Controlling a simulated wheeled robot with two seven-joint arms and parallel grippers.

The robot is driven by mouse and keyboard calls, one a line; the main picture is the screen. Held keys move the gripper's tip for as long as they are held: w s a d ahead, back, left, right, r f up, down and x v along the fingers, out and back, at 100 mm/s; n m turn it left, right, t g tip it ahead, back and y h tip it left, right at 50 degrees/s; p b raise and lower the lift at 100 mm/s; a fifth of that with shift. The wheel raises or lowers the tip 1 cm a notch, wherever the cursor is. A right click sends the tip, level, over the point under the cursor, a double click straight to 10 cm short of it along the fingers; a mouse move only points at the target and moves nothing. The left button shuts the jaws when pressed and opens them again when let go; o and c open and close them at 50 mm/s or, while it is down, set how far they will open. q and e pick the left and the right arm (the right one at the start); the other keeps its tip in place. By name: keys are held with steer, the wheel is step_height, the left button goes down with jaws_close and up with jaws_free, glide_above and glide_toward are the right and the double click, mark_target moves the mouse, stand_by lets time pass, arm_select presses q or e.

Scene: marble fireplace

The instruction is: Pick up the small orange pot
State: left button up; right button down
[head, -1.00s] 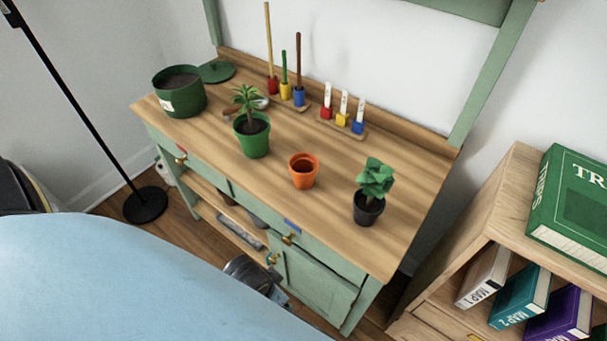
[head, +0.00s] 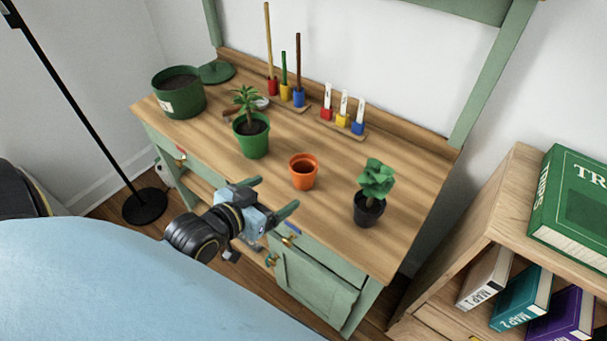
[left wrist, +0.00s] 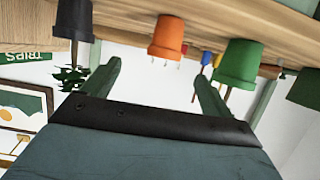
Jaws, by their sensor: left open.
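The small orange pot (head: 303,172) stands upright and looks empty on the wooden bench top, between the green pot with a plant and the black pot with a plant. It also shows, upside down, in the left wrist view (left wrist: 167,37), ahead of the fingers and between them. My left gripper (head: 272,197) is open and empty. It is in front of the bench's front edge, apart from the orange pot and to its lower left in the head view. Its two fingers show in the left wrist view (left wrist: 155,85). My right gripper is not in view.
The green pot (head: 253,140) stands left of the orange pot and the black pot (head: 368,210) right of it. Behind are a rack of tools (head: 287,100) and a rack of labelled markers (head: 342,122). A large green container (head: 180,97) is at the left end. A bookshelf (head: 500,200) is at right.

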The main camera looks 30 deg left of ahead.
arm_select(q)
steer(key=b, duration=0.1)
glide_toward(311, 161)
steer(key=shift+w+d+f+t, duration=0.2)
steer(key=shift+w+f+t, duration=0.2)
steer(key=shift+w, duration=0.1)
steer(key=shift+w+b, duration=0.15)
steer(key=shift+b, duration=0.15)
steer(key=x, duration=0.2)
steer(key=b+x, duration=0.1)
steer(key=x, duration=0.1)
steer(key=shift+w+a+f, duration=0.1)
steer(key=shift+f, duration=0.2)
steer(key=shift+w, duration=0.3)
steer(key=c, duration=0.9)
steer(key=shift+c, duration=0.8)
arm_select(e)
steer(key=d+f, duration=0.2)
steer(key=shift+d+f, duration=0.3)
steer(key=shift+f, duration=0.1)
